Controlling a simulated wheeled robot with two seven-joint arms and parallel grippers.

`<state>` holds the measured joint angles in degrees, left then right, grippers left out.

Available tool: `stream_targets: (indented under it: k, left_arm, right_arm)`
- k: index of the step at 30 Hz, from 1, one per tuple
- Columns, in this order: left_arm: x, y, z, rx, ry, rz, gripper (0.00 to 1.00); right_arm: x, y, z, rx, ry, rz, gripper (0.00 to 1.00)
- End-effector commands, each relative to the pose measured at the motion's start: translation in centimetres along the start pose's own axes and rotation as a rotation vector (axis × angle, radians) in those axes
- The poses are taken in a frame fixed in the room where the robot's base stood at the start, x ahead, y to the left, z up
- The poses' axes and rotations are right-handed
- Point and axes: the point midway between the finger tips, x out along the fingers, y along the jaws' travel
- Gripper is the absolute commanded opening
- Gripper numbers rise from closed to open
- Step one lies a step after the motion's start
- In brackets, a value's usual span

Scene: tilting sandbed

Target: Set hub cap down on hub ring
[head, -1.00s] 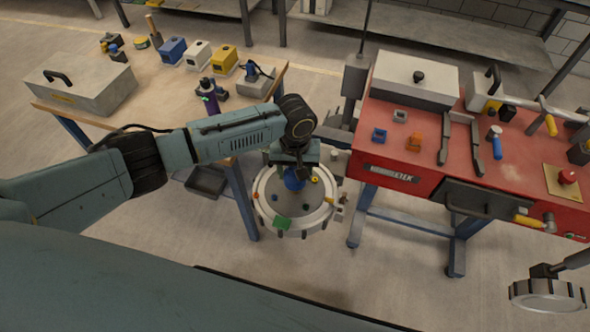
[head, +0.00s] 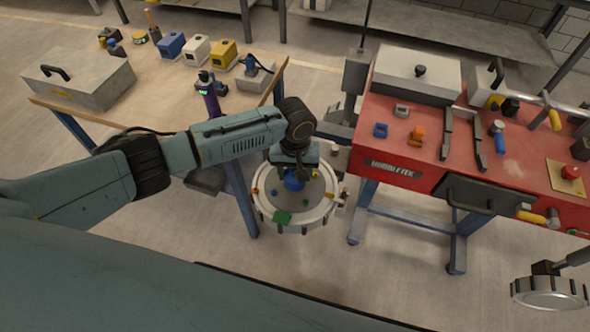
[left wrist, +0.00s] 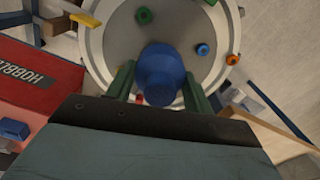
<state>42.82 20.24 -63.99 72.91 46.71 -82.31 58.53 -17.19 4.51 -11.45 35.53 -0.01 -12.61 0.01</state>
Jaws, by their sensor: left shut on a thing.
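My left gripper (head: 294,180) is shut on the blue hub cap (head: 293,182), above the middle of the round grey sandbed. In the left wrist view the cap (left wrist: 160,72) sits between the two green fingers and covers the sandbed's centre. I cannot make out the hub ring; the cap and gripper hide that spot. I cannot tell whether the cap touches anything beneath it. The sandbed (head: 262,210) has a pale rim. My right gripper is not in view.
A green block (head: 282,217) is at the near rim. A wooden table (head: 140,90) stands left, a red workbench (head: 340,160) right.

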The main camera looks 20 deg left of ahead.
Motion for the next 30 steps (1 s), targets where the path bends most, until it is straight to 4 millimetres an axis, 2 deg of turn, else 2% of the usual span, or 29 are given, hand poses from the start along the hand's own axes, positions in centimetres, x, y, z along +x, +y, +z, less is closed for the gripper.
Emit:
stream_targets:
  k: [11, 30]
  left_arm:
    - [0.1, 0.0, 0.0, 0.000, 0.000, 0.001, 0.28]
    - [1.8, 0.1, 0.0, 0.001, 0.000, 0.000, 0.28]
  right_arm:
    - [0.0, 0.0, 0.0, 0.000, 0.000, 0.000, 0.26]
    - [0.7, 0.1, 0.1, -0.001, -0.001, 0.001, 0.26]
